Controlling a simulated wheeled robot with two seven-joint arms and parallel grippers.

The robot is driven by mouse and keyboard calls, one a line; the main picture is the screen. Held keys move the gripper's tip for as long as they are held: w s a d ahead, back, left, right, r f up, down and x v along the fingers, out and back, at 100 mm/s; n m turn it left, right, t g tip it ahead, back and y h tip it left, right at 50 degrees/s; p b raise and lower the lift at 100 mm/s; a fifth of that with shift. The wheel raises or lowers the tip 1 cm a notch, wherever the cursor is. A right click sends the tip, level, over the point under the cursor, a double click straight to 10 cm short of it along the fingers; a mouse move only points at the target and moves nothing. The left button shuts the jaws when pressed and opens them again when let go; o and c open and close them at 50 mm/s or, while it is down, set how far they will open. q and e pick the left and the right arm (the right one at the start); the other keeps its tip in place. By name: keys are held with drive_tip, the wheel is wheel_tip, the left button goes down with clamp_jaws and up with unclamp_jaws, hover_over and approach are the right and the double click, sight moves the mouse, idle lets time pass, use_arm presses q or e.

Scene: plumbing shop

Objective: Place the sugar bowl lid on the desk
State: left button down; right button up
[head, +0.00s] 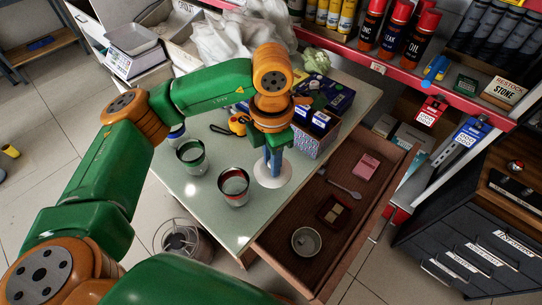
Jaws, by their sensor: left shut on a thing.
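My left gripper (273,166) points down, its blue fingers shut on the middle of a round white disc, which looks like the sugar bowl lid (261,176). The lid lies flat and level in the picture, over the front edge of the desk (205,205) beside the open drawer. I cannot tell whether it touches the desktop or is held just above it. The fingers hide the lid's middle. No sugar bowl is clearly recognisable. My right gripper is not in view.
Two cups, one green-banded (190,155) and one red-banded (233,186), stand left of the lid. The open drawer (290,215) holds a round tin (306,241), a spoon and small boxes.

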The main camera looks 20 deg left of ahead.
use_arm(q)
drive_tip(key=w+f, duration=0.1)
drive_tip(key=f, duration=0.1)
drive_tip(key=w+f, duration=0.1)
drive_tip(key=w, duration=0.1)
drive_tip(key=shift+a+f, duration=0.35)
drive_tip(key=shift+a, duration=0.05)
wheel_tip(320, 180, down, 3)
drive_tip(key=shift+s+r+p, duration=0.1)
drive_tip(key=shift+r+p, duration=0.1)
drive_tip(key=shift+p, duration=0.3)
drive_tip(key=shift+f+b, duration=0.3)
drive_tip(key=shift+f, duration=0.05)
drive_tip(key=c, duration=0.7)
unclamp_jaws()
drive_tip(key=shift+r, duration=0.1)
drive_tip(key=shift+r+p, duration=0.3)
drive_tip(key=shift+p, duration=0.1)
wheel_tip(320, 180, up, 12)
drive_tip(key=shift+d+f+b, duration=0.1)
drive_tip(key=shift+b, duration=0.45)
